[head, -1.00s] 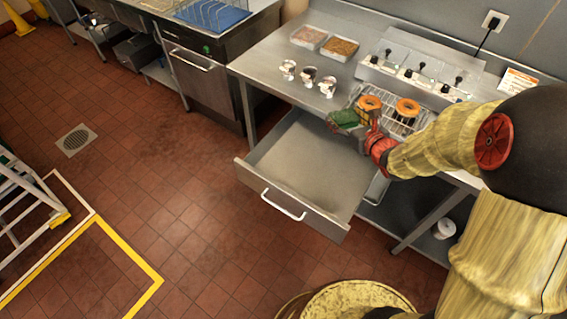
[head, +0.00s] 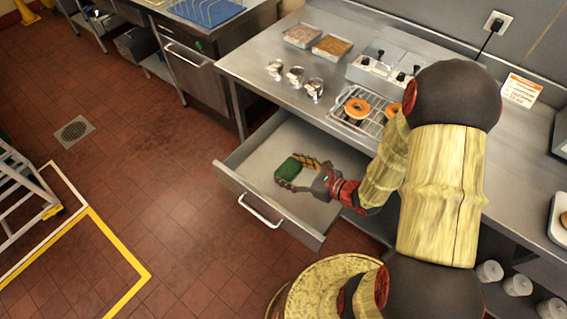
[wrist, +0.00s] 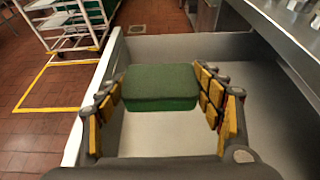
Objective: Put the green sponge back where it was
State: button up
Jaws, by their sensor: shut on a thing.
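The green sponge (head: 288,169) is a small dark green block, held over the inside of the open drawer (head: 252,165). My gripper (head: 300,172) is shut on it. In the wrist view the sponge (wrist: 160,87) sits between the two yellow-padded fingers of my gripper (wrist: 160,100), with the drawer (wrist: 150,140) floor below and beyond it. I cannot tell how far the sponge is above the drawer floor. The drawer looks otherwise empty where I can see into it.
The steel counter (head: 245,65) above the drawer holds several metal cups (head: 295,75), two trays of toppings (head: 332,46) and a wire rack with doughnuts (head: 357,108). The drawer's front panel and handle (head: 260,211) stick out over the tiled floor. Clear floor (head: 170,190) lies to the left.

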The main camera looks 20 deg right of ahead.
jog(key=shift+a+f, duration=0.1)
jog(key=shift+f, duration=0.2)
jog(key=w+f+b, duration=0.1)
jog(key=w+f, duration=0.2)
jog(key=w, duration=0.1)
jog(key=w+d+f+b, duration=0.1)
jog(key=w+f+b, duration=0.1)
jog(key=w, duration=0.2)
jog(key=w+d+f+b, duration=0.1)
jog(key=w+f, duration=0.2)
jog(key=w, duration=0.1)
jog(key=shift+w+f+b, duration=0.15)
jog(key=shift+f+b, duration=0.2)
jog(key=shift+b, duration=0.05)
jog(key=shift+w+f, duration=0.15)
jog(key=shift+f, duration=0.05)
jog(key=shift+w+d+f+b, duration=0.15)
jog(key=shift+f+b, duration=0.35)
jog(key=shift+f, duration=0.4)
jog(key=shift+w+a+f+b, duration=0.1)
jog(key=shift+f+b, duration=0.35)
jog(key=shift+f, duration=0.4)
jog(key=shift+f, duration=0.2)
jog(key=o, duration=0.7)
jog(key=shift+o, duration=0.4)
